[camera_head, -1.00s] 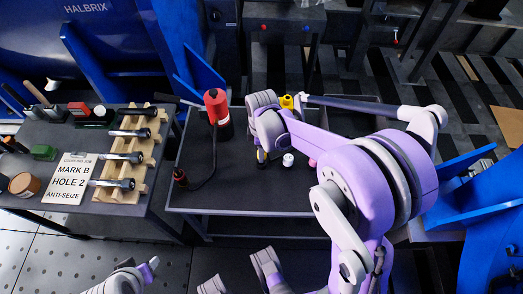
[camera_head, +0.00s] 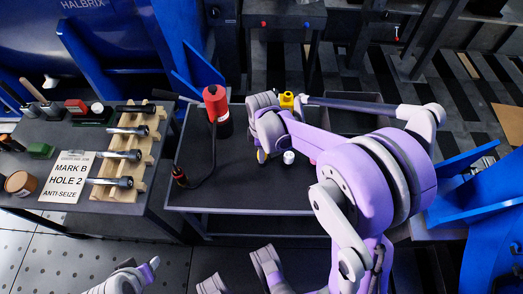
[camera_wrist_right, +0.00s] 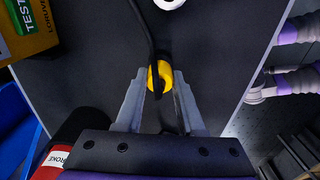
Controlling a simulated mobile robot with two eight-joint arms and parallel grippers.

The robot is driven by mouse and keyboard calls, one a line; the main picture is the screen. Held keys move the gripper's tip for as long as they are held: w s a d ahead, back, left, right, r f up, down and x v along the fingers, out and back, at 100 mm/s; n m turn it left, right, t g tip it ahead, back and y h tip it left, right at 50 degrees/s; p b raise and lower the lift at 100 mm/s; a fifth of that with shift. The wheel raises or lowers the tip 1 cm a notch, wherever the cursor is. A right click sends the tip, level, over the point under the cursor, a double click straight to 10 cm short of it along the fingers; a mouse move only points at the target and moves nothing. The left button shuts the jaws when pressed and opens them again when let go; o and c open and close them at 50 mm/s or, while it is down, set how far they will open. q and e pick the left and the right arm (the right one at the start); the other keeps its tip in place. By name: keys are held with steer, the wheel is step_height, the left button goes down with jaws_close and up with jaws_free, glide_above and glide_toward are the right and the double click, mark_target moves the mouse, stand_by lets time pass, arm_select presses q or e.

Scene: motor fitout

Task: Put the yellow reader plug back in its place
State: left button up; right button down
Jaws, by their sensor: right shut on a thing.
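The yellow plug (camera_wrist_right: 161,75) lies between the fingertips of my right gripper (camera_wrist_right: 159,82) in the right wrist view, and the gripper is shut on it. A black cable runs from the plug toward the top of that view. The yellow tester box (camera_wrist_right: 25,28), marked TEST, is at the upper left of the wrist view and behind my arm in the head view (camera_head: 287,100). My left gripper is not seen; only left arm links show.
A red cylinder (camera_head: 217,103) with a black hose stands on the dark cart (camera_head: 235,195). A white round piece (camera_head: 289,157) is near my right gripper. On the left bench, a wooden rack (camera_head: 139,170) holds several bolts beside a printed card (camera_head: 69,178).

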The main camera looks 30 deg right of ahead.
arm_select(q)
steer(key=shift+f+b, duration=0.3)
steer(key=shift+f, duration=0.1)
arm_select(e)
steer(key=shift+f, duration=0.6)
steer(key=shift+c, duration=2.2)
jaws_free()
arm_select(q)
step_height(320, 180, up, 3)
steer(key=p, duration=0.2)
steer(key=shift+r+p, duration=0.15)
steer(key=shift+p, duration=0.25)
arm_select(e)
step_height(320, 180, up, 11)
steer(key=shift+f, duration=0.1)
steer(key=shift+s, duration=0.1)
